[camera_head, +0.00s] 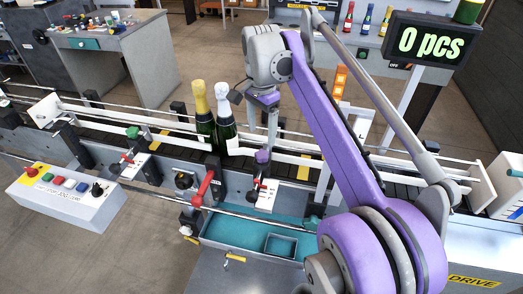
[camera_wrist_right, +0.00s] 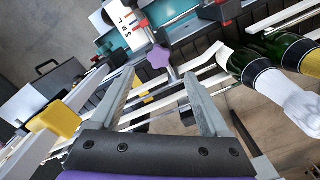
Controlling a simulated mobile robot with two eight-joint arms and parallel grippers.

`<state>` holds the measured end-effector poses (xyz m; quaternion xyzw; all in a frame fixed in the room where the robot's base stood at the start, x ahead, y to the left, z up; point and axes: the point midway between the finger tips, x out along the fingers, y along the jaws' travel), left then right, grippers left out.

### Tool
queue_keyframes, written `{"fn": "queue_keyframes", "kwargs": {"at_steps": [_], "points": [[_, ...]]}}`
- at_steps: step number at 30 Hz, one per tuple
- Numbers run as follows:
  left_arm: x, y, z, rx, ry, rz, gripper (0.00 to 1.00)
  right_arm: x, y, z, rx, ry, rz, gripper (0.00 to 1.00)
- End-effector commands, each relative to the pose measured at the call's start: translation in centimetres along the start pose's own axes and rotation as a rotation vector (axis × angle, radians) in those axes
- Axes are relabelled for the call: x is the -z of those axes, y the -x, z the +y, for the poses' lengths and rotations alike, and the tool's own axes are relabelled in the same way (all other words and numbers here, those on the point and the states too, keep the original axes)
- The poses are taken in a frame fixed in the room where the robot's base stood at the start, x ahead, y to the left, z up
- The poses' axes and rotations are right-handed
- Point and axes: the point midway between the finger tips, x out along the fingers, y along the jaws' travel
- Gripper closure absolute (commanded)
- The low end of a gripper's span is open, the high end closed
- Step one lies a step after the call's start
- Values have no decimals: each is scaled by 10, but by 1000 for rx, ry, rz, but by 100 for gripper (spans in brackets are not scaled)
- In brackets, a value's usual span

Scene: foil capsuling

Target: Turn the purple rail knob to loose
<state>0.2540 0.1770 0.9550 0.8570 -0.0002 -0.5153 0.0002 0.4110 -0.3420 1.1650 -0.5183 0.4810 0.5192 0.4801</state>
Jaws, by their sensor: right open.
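The purple rail knob (camera_head: 262,157) sits on its bracket at the front side of the conveyor, right of the bottles. In the right wrist view the star-shaped purple knob (camera_wrist_right: 158,57) shows beyond my fingertips, roughly between them. My right gripper (camera_head: 272,148) points down over the conveyor, above and behind the knob. In the wrist view its two fingers (camera_wrist_right: 158,78) are spread with nothing between them, apart from the knob. My left gripper is not in view.
Two bottles, one gold-topped (camera_head: 201,115) and one white-topped (camera_head: 225,113), stand on the conveyor just left of my gripper. A red lever (camera_head: 203,188) and green knob (camera_head: 133,132) sit further left. A teal tray (camera_head: 225,232) lies in front. A display (camera_head: 430,40) reads 0 pcs.

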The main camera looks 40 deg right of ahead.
Motion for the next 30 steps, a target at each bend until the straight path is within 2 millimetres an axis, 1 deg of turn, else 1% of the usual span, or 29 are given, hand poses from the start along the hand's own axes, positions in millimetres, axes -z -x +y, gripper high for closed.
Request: {"fn": "queue_keyframes", "kwargs": {"at_steps": [1,3,9,12,15,23,24,26,30], "points": [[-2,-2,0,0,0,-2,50,0,-13,0,-1,1,0,20],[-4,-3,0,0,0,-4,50,0,-27,0,0,1,0,20],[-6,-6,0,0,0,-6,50,0,-58,0,1,2,1,20],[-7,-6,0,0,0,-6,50,0,-67,0,1,2,1,20],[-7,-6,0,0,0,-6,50,0,-72,0,1,2,1,20],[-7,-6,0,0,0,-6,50,0,-73,0,1,3,1,20],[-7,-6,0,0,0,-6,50,0,-73,0,1,3,1,24],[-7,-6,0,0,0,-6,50,0,-72,0,1,3,1,35],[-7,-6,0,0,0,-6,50,0,-72,0,1,3,1,60]]}}
